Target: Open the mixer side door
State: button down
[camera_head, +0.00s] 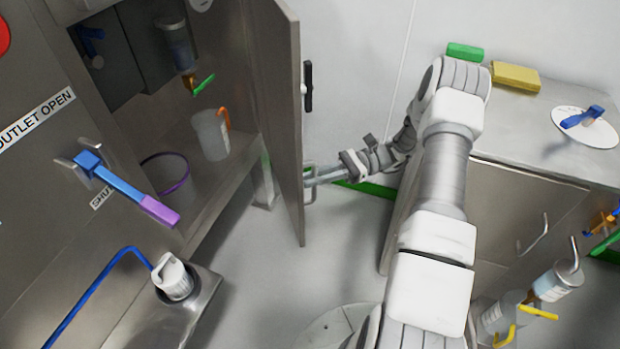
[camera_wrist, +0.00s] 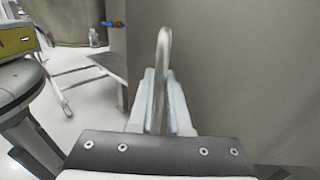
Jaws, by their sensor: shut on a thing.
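The mixer side door (camera_head: 274,110) is a grey metal panel. It stands swung out from the cabinet, and the inside of the cabinet shows to its left. My gripper (camera_head: 310,178) is at the outer face of the door, low near its free edge. In the wrist view my gripper (camera_wrist: 161,85) is shut on a bent metal handle (camera_wrist: 164,45), which stands between its two fingers. The plain door face (camera_wrist: 240,75) fills the right of the wrist view. A black latch (camera_head: 308,86) sits higher on the door's outer face.
Inside the cabinet are a white jug (camera_head: 210,135) and a purple ring (camera_head: 166,173). A blue lever with a purple grip (camera_head: 125,187) juts out at left. A steel bench (camera_head: 520,140) stands at right. Grey floor (camera_head: 250,270) is clear below the door.

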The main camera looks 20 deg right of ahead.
dwell(0.3)
jog(key=c, duration=0.9)
grip_release()
jog(key=shift+o, duration=0.2)
jog(key=shift+d, duration=0.2)
